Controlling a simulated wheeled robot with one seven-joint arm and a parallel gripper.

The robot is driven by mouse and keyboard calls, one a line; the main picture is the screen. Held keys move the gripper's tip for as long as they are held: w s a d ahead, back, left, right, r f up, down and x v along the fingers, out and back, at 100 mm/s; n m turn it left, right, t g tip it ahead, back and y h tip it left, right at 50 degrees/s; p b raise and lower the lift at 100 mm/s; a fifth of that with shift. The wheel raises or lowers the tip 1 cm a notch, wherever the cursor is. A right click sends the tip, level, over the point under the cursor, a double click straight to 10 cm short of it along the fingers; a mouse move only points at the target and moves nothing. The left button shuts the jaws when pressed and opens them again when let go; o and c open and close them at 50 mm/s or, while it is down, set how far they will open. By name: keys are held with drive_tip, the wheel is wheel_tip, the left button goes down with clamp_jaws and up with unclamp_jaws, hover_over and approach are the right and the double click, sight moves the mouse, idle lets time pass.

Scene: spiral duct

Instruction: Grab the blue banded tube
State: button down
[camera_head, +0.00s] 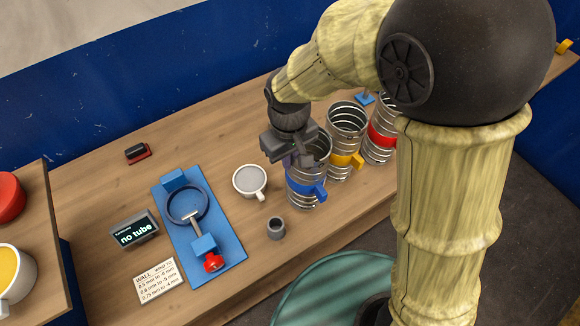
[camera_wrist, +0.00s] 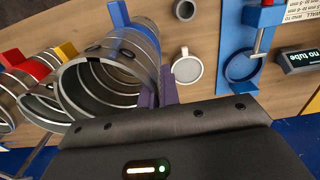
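The blue banded tube (camera_head: 306,182) is an open, ribbed metal duct with a blue band and blue tab. It stands upright on the wooden bench, leftmost of three tubes. My gripper (camera_head: 297,159) is at its upper left rim, covering part of it. In the wrist view, the tube (camera_wrist: 112,75) shows its open mouth. My purple gripper fingers (camera_wrist: 158,92) are close together at the right side of that mouth, apparently on either side of the wall. I cannot tell whether they press on it.
A yellow banded tube (camera_head: 345,140) and a red banded tube (camera_head: 381,135) stand close by to the right. A white mug (camera_head: 250,181) and a small grey cup (camera_head: 276,228) are nearby. A blue fixture (camera_head: 230,247) and a "no tube" display (camera_head: 134,231) lie left.

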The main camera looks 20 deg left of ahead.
wheel_tip(320, 180, up, 6)
drive_tip(key=shift+b, duration=0.45)
idle(0.3)
